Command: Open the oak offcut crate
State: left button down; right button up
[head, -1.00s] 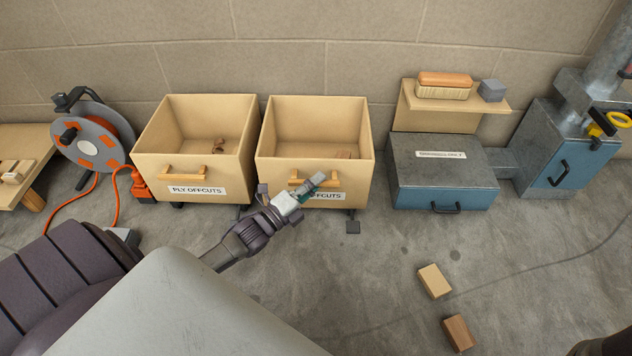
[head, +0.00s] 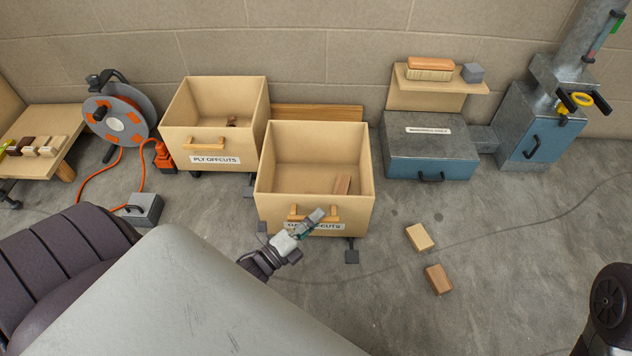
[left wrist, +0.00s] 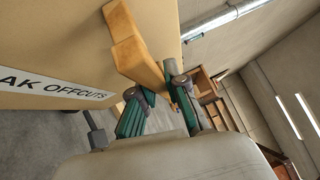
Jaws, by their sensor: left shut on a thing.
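The oak offcut crate (head: 278,205) is a plywood box, open at the top, pulled out from the wall on the concrete floor. My left gripper (head: 313,219) is at the handle. In the left wrist view its green-padded fingers (left wrist: 160,105) are shut on the handle (left wrist: 137,50). My right gripper is not in view.
The ply offcut crate (head: 175,143) stands behind at the left, by a cable reel (head: 118,122). A blue-grey metal box (head: 430,160) stands right. Two wood blocks (head: 419,237) (head: 438,279) lie on the floor right of the oak crate. A cable crosses the floor.

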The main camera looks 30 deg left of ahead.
pick_arm(q)
jog(key=shift+s+d+p, duration=0.25)
jog(key=shift+s+d, duration=0.2)
jog(key=shift+s, duration=0.3)
jog(key=shift+s+d+p, duration=0.2)
jog(key=shift+s+d, duration=0.25)
jog(key=shift+s, duration=0.3)
jog(key=c, duration=1.2)
grip_release()
jog(key=shift+s, duration=0.1)
jog(key=v, duration=1.2)
